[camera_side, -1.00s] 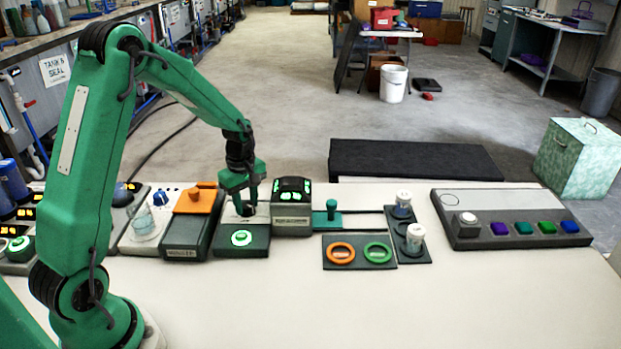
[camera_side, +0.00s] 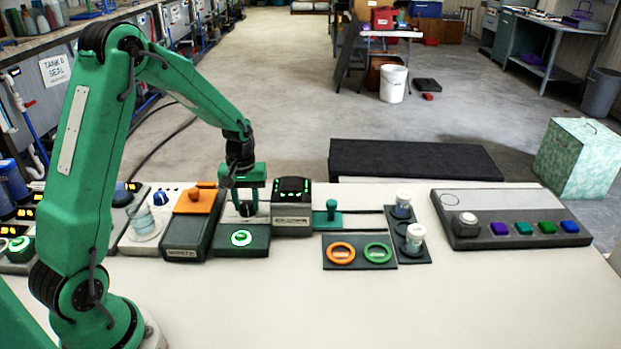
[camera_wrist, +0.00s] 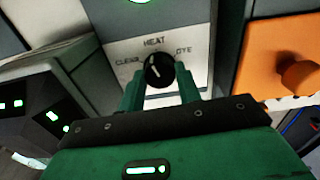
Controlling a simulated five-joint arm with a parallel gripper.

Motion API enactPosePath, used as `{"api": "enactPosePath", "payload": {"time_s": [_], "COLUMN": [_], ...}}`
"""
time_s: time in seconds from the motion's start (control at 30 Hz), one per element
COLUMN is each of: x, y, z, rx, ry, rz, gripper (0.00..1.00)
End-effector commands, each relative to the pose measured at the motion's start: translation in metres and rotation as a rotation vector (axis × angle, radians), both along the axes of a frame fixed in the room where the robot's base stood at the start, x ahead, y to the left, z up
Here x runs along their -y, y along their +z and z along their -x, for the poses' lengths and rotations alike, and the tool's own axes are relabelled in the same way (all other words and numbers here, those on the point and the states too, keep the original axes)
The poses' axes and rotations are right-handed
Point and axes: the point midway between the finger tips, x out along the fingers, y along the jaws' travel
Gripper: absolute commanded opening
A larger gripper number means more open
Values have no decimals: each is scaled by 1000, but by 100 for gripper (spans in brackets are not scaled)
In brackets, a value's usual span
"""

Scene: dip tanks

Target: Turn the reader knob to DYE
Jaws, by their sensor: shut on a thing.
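The reader knob (camera_wrist: 159,68) is round and black with a small white mark. It stands on a pale plate (camera_wrist: 125,75) marked CLEAR on the left, HEAT at the top and DYE on the right in the wrist view. The mark shows on the knob's left side; I cannot tell which label it points to. My gripper (camera_wrist: 160,82) is shut on the knob, with one green finger on each side. In the side view my gripper (camera_side: 243,208) is down over the reader (camera_side: 241,238), and its fingers partly hide the knob.
An orange-topped unit (camera_side: 195,203) stands close on the left. A dark box with green lights (camera_side: 292,190) stands close on the right. Farther right are a teal slider (camera_side: 328,215), two rings on a dark mat (camera_side: 358,239) and a button panel (camera_side: 511,218). The front table is clear.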

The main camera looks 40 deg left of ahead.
Motion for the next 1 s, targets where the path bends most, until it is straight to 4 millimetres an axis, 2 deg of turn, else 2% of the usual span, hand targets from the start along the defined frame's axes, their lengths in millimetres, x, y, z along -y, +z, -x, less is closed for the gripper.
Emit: {"api": "enactPosePath", "payload": {"time_s": [1.0], "x": [0], "y": [1], "z": [0], "rx": [0], "ry": [-965], "rz": [0], "gripper": [11]}}
